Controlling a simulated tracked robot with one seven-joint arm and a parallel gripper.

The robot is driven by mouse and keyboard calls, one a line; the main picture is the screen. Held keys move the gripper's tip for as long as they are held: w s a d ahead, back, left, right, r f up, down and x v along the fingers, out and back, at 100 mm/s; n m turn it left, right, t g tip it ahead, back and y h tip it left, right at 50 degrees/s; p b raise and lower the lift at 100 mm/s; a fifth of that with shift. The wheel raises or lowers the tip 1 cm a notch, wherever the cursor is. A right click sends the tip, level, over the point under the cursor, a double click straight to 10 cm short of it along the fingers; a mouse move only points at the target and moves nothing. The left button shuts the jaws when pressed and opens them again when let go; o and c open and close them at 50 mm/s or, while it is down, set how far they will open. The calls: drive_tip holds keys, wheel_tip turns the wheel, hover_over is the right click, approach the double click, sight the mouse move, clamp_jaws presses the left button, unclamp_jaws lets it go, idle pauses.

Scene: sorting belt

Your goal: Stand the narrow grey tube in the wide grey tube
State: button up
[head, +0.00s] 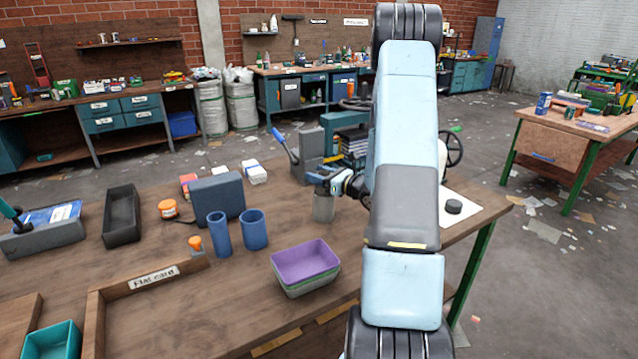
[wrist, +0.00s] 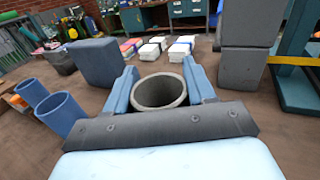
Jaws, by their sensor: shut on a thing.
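My gripper (head: 326,185) is shut on a grey tube (head: 324,209). In the wrist view the tube's round open mouth (wrist: 160,91) faces up between the two blue fingers of my gripper (wrist: 160,88). The tube is upright, at or just above the table top; I cannot tell whether its foot touches. Only one grey tube shows, and I cannot tell whether it is the narrow or the wide one. No second grey tube is seen inside its mouth.
Two blue tubes (head: 219,235) stand to the left, in front of a dark blue box (head: 217,196). Stacked bowls, the top one purple (head: 304,262), sit nearer. My arm hides part of the table's right side.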

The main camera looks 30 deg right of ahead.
drive_tip(key=shift+f, duration=1.6)
drive_tip(key=o, duration=1.3)
